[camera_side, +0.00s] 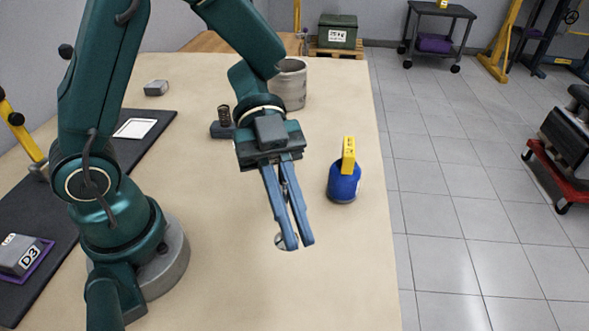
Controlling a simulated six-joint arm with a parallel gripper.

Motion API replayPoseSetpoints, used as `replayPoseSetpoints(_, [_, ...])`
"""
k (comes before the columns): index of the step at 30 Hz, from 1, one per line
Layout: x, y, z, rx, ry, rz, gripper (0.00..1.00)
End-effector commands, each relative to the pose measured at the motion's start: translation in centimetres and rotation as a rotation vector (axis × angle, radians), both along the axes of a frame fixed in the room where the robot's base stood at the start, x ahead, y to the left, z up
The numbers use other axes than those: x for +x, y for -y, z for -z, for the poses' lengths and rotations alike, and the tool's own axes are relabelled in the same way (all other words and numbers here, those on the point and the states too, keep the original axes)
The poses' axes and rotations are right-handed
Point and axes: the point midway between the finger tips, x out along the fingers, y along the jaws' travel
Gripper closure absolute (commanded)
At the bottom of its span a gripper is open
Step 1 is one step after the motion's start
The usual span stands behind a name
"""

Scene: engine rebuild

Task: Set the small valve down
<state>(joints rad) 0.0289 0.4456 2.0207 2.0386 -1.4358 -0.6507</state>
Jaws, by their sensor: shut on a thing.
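My gripper (299,243) has blue fingers pointing down over the tan bench (230,280). It is shut on the small valve (280,241). A pale round part, which looks like the valve's head, shows beside and behind the fingertips, low over or on the bench. The fingers hide most of the valve. A dark sliver shows between the fingers, and I cannot tell if it is the stem. I cannot tell whether the head touches the bench.
A spring on a dark block (223,124) and a grey canister (290,85) stand behind. A dark mat (60,210) lies left, with a grey block marked D3 (22,257). The front bench is clear.

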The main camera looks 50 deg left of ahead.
Motion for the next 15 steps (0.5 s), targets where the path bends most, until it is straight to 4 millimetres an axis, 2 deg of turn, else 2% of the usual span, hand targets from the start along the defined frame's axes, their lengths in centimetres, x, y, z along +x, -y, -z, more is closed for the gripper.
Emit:
replayPoseSetpoints(3, [-1.6, 2.4, 1.7, 0.001, -0.007, 0.008, 1.0])
replayPoseSetpoints(7, [-2.6, 4.5, 3.1, 0.002, -0.005, 0.004, 1.0])
replayPoseSetpoints(11, [-3.2, 5.7, 3.9, 0.0, -0.002, 0.0, 1.0])
replayPoseSetpoints(15, [-3.3, 6.0, 4.4, 0.001, -0.002, -0.004, 1.0])
